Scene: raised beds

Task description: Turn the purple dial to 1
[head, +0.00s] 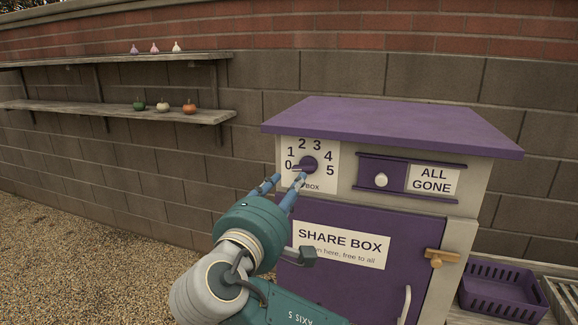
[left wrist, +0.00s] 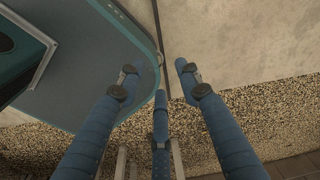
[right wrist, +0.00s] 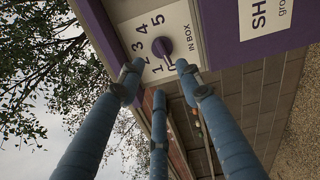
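The purple dial (head: 309,163) sits on a white plate (head: 330,184) numbered 0 to 5, at the upper left of the share box front. Its bar appears to point left toward the 0. My right gripper (head: 286,180) is open just below and left of the dial, with one fingertip overlapping the plate in the head view. In the right wrist view the dial (right wrist: 163,46) shows ahead of the spread fingers (right wrist: 159,72), with nothing between them. I cannot tell whether a finger touches it. My left gripper (left wrist: 156,75) is open and empty over the ground, outside the head view.
The share box has a purple roof (head: 390,125), a slider beside an ALL GONE sign (head: 433,180), and a purple door (head: 330,220) with a wooden latch (head: 441,257). A purple crate (head: 500,290) stands at right. Shelves (head: 110,108) with small pumpkins hang on the wall at left.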

